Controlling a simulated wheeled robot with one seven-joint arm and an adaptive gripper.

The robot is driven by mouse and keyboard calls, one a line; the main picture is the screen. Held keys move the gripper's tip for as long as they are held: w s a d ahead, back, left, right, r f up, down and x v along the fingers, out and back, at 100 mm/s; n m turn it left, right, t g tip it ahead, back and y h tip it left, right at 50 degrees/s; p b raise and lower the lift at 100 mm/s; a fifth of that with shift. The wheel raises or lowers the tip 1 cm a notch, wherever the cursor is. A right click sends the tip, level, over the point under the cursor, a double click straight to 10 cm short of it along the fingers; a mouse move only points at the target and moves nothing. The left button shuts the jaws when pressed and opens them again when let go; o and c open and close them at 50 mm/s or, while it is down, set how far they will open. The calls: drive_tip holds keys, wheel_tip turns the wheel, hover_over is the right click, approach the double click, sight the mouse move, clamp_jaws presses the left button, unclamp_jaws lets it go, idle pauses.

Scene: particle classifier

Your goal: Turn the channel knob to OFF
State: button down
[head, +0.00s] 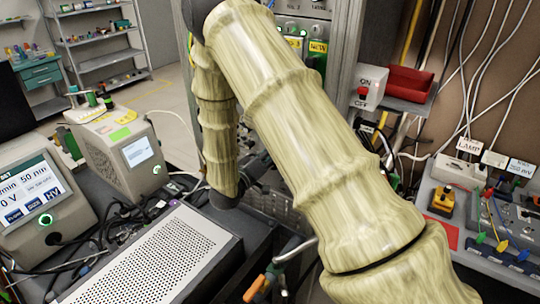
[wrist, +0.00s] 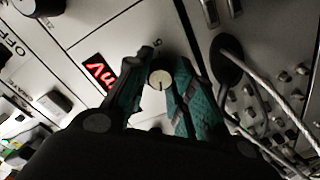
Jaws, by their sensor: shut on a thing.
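In the wrist view a small round cream knob (wrist: 160,79) with a dark mark on its face stands on a light grey panel. My gripper (wrist: 160,88) has one teal and dark finger on each side of it and is shut on it. I take this to be the channel knob, but its name label is not visible. The fingers cover part of the panel around it. In the head view my arm hides the gripper and the knob.
A lit red display (wrist: 100,73) is left of the knob. A thick pale cable (wrist: 262,80) leaves a dark socket on the right. In the head view, a perforated metal box (head: 150,262) stands lower left, and an ON/OFF switch box (head: 371,80) is beyond my arm.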

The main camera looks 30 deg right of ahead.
drive_tip(key=shift+s+f, duration=0.15)
drive_tip(key=shift+f, duration=0.05)
drive_tip(key=c, duration=1.2)
unclamp_jaws()
drive_tip(key=shift+r, duration=0.1)
drive_tip(key=shift+a, duration=0.1)
drive_tip(key=v, duration=1.1)
drive_tip(key=shift+a, duration=0.35)
drive_tip(key=shift+s, duration=0.1)
